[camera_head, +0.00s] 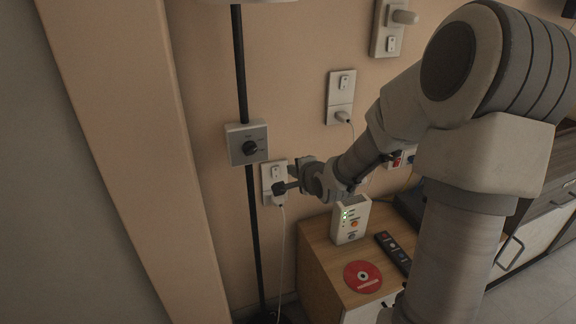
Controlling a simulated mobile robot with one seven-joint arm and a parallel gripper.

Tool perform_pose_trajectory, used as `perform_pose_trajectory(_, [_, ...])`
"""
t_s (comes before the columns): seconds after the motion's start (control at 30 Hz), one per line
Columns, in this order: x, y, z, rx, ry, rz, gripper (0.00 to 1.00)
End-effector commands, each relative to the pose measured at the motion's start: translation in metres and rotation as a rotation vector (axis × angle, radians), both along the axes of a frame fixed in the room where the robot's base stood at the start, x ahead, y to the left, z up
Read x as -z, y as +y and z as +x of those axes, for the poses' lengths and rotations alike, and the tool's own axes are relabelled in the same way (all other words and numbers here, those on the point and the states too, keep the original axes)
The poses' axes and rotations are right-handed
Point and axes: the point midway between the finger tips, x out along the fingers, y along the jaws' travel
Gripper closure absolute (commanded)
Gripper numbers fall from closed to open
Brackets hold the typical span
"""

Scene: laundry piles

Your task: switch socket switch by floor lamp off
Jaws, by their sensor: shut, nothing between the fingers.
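The floor lamp is a thin black pole (239,62) on the left, with a pale shade (252,1) cut off at the top edge. A white wall socket (271,168) is just right of the pole. Its small switch shows in its upper half; its on or off position is too small to tell. A white cable hangs from its lower half. My gripper (280,188) is shut and empty, in front of the socket's lower half and partly covering it. I cannot tell whether it touches the socket.
A grey box with a black dial (248,145) sits by the pole. Other wall sockets are higher right (341,87) (390,44). A wooden cabinet (322,262) below bears a white device (350,221), a red disc (362,277) and a remote (393,252). A wall edge (130,130) stands left.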

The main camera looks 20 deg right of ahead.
Motion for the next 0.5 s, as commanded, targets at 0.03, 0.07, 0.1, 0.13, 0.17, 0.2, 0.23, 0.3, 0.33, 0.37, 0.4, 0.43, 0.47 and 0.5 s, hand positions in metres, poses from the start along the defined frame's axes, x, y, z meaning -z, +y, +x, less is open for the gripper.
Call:
perform_pose_trajectory(0.03, [-0.009, -0.001, -0.007, 0.001, 0.0, -0.002, 1.0])
perform_pose_trajectory(0.07, [-0.011, -0.001, -0.009, 0.0, -0.001, -0.001, 1.0])
perform_pose_trajectory(0.1, [-0.013, -0.001, -0.013, 0.002, -0.001, -0.001, 1.0])
perform_pose_trajectory(0.13, [-0.014, -0.001, -0.015, 0.002, -0.001, -0.001, 1.0])
perform_pose_trajectory(0.17, [-0.015, -0.001, -0.017, 0.001, 0.0, 0.0, 1.0])
perform_pose_trajectory(0.2, [-0.016, 0.0, -0.018, 0.0, 0.0, -0.001, 1.0])
perform_pose_trajectory(0.23, [-0.016, 0.0, -0.019, 0.0, 0.0, -0.001, 1.0])
perform_pose_trajectory(0.3, [-0.017, 0.0, -0.021, -0.001, 0.0, 0.0, 1.0])
perform_pose_trajectory(0.33, [-0.017, 0.0, -0.021, -0.001, 0.0, 0.0, 1.0])
perform_pose_trajectory(0.37, [-0.016, 0.0, -0.021, -0.001, 0.0, 0.0, 1.0])
perform_pose_trajectory(0.4, [-0.016, 0.0, -0.021, -0.001, 0.0, 0.0, 1.0])
perform_pose_trajectory(0.43, [-0.016, 0.0, -0.021, -0.001, 0.0, 0.0, 1.0])
perform_pose_trajectory(0.47, [-0.016, 0.0, -0.021, -0.001, 0.0, 0.0, 1.0])
perform_pose_trajectory(0.5, [-0.016, 0.0, -0.021, -0.001, 0.0, 0.0, 1.0])
